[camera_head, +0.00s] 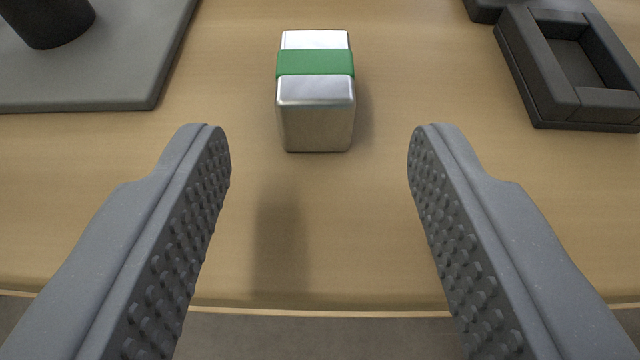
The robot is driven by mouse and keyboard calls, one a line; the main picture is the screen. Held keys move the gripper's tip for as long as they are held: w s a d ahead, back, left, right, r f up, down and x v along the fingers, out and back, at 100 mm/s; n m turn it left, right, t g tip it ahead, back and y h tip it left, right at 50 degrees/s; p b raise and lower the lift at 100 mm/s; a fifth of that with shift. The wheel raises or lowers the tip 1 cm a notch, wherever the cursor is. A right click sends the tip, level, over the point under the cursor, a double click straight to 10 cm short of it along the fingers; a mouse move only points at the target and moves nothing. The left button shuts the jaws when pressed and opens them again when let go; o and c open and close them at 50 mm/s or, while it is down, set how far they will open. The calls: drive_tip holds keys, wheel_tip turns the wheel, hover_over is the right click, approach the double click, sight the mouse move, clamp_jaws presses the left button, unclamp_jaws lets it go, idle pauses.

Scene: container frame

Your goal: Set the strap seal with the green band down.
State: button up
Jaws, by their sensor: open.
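The strap seal is a silver metal block (316,115) with a green band (315,62) around it. It rests on the wooden table top, ahead of my gripper and slightly left of the middle between the fingers. My gripper (319,145) is open wide, with one grey studded finger on each side of the view. Nothing is between the fingers, and neither finger touches the block.
A grey plate (90,85) with a black round post (48,20) is at the upper left. A black open-topped frame (535,75) is at the upper right, with another dark piece behind it. The table's front edge (330,312) runs along the bottom. The wood around the block is clear.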

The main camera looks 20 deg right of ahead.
drive_tip(key=p+v, duration=0.1)
drive_tip(key=v, duration=0.9)
drive_tip(key=shift+r, duration=0.15)
drive_tip(key=shift+s, duration=0.1)
drive_tip(key=s+a+r+n+y, duration=0.1)
drive_tip(key=a+r, duration=0.3)
drive_tip(key=r, duration=0.7)
drive_tip(key=a+r+t, duration=0.1)
drive_tip(key=a+r, duration=0.3)
drive_tip(key=r, duration=0.8)
drive_tip(key=s+a+r+n+t+y, duration=0.1)
drive_tip(key=a+r, duration=0.4)
drive_tip(key=r, duration=0.7)
drive_tip(key=shift+s+n+y, duration=0.3)
drive_tip(key=shift+o, duration=0.6)
drive_tip(key=s+a+r, duration=0.3)
drive_tip(key=s+r, duration=0.2)
drive_tip(key=r, duration=0.2)
drive_tip(key=shift+s+y, duration=0.2)
drive_tip(key=shift+y, duration=0.2)
drive_tip(key=shift+f, duration=0.1)
drive_tip(key=c, duration=0.3)
drive_tip(key=shift+w+a, duration=0.1)
drive_tip(key=shift+c, duration=0.2)
